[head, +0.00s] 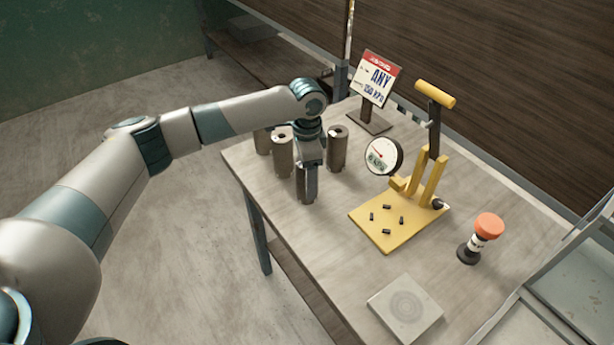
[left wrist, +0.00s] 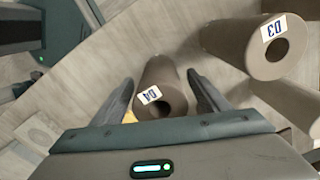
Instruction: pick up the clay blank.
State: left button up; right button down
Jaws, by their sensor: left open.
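Several upright grey-brown clay blanks, cylinders with a hole in the top, stand at the table's far left end in the head view; one is left of my gripper (head: 283,157) and one is right of it (head: 337,152). My left gripper (head: 307,192) points down among them, open. In the left wrist view the blank labelled D4 (left wrist: 162,78) shows between the two open fingers (left wrist: 162,92), one on each side. I cannot tell whether either finger touches it. The blank labelled D3 (left wrist: 262,50) stands to the right. My right gripper is not in view.
A yellow press stand (head: 372,223) with a round gauge (head: 383,156) is right of the blanks. A sign (head: 376,80) stands behind. An orange-topped button (head: 488,226) and a square plate (head: 405,308) are nearer. The table (head: 310,240) is bare in front of my gripper.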

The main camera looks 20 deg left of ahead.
pick_arm(q)
jog(key=shift+f, duration=1.05)
jog(key=shift+w+r, duration=0.1)
jog(key=c, duration=1.6)
jog(key=shift+r, duration=0.15)
